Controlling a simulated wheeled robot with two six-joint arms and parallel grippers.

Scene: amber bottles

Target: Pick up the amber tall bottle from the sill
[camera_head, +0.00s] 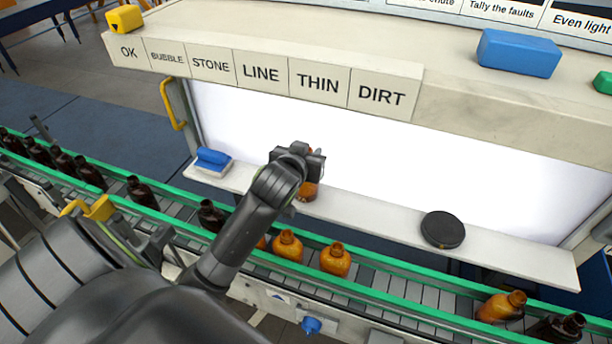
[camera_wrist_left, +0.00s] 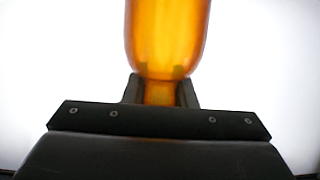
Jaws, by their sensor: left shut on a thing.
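The amber tall bottle (camera_head: 309,190) is at the white sill (camera_head: 365,212), in front of the bright panel. My left gripper (camera_head: 301,160) hides its upper part in the head view. In the left wrist view the bottle (camera_wrist_left: 166,38) shows as a wide, glowing orange body, with a narrower part between the two fingers of my left gripper (camera_wrist_left: 160,92). The gripper is shut on that narrower part. I cannot tell whether the bottle's base touches the sill. My right gripper is not in view.
A blue block on a pale base (camera_head: 212,160) lies at the sill's left end, and a black disc (camera_head: 442,230) lies to the right. Below, a green-railed conveyor (camera_head: 400,303) carries amber bottles (camera_head: 335,260) and dark bottles (camera_head: 141,192). A labelled ledge (camera_head: 262,73) overhangs the panel.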

